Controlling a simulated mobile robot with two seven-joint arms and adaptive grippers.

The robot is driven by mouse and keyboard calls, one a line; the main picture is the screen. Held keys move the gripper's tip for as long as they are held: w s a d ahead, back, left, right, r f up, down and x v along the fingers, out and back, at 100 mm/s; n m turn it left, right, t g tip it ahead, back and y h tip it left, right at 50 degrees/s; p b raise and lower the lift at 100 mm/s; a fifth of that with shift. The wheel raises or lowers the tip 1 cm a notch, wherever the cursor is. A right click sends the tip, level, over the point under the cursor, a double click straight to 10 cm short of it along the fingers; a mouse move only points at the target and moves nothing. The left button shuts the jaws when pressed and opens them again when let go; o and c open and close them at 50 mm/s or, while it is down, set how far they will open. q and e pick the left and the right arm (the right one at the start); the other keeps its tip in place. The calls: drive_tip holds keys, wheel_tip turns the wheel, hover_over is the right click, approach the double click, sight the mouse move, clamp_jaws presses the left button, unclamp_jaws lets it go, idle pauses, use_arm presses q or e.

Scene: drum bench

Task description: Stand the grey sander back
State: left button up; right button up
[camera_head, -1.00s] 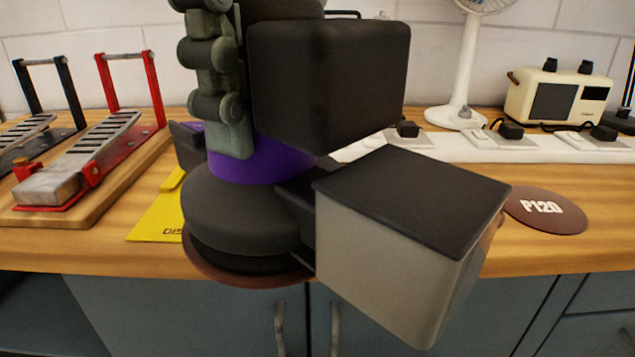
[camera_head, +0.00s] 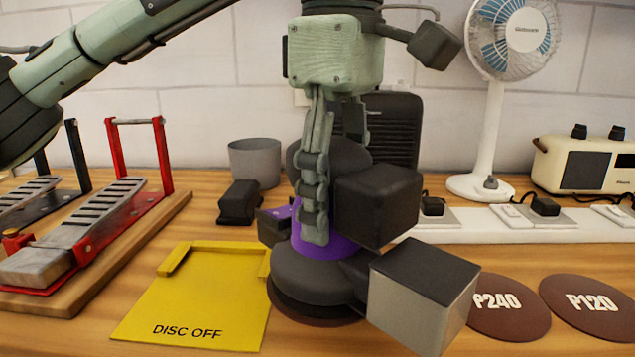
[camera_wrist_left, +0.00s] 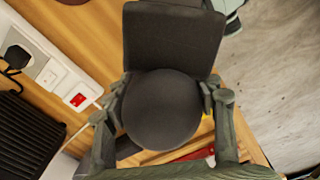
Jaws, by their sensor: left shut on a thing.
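The grey sander (camera_head: 310,278) has a dark round body, a purple band, a dark block at the side and a silver box with a black lid. It is upright at the middle of the bench, right of the yellow DISC OFF plate (camera_head: 205,300). A brown disc shows under it; whether it touches the bench I cannot tell. My left gripper (camera_head: 322,195) reaches down from above and is shut on the sander. In the left wrist view the sander's round top (camera_wrist_left: 160,110) sits between the two fingers. My right gripper is not in view.
Brown discs marked P240 (camera_head: 505,308) and P120 (camera_head: 592,308) lie at the right. A white power strip (camera_head: 590,230), a fan (camera_head: 490,120), a cream radio-like box (camera_head: 590,165), a grey cup (camera_head: 255,162) and a black ribbed box (camera_head: 395,125) stand behind. A red-framed rack (camera_head: 100,225) is at left.

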sight(340, 240)
use_arm(q)
drive_tip(key=shift+w+d+f, duration=0.15)
drive_tip(key=shift+w+f, duration=0.1)
drive_tip(key=shift+w, duration=0.2)
drive_tip(key=shift+w+d+f, duration=0.15)
drive_tip(key=shift+w+f, duration=0.05)
drive_tip(key=shift+w, duration=0.25)
drive_tip(key=shift+w+f, duration=0.2)
drive_tip(key=shift+f, duration=0.1)
wheel_tip(340, 240, down, 4)
drive_tip(key=shift+r, duration=0.25)
drive_tip(key=shift+f, duration=0.1)
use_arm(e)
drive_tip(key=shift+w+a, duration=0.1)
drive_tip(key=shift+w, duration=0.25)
use_arm(q)
drive_tip(key=shift+f, duration=0.1)
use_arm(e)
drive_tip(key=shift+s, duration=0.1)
use_arm(q)
drive_tip(key=shift+f, duration=0.15)
drive_tip(key=shift+f+b, duration=0.1)
drive_tip(key=shift+b, duration=0.2)
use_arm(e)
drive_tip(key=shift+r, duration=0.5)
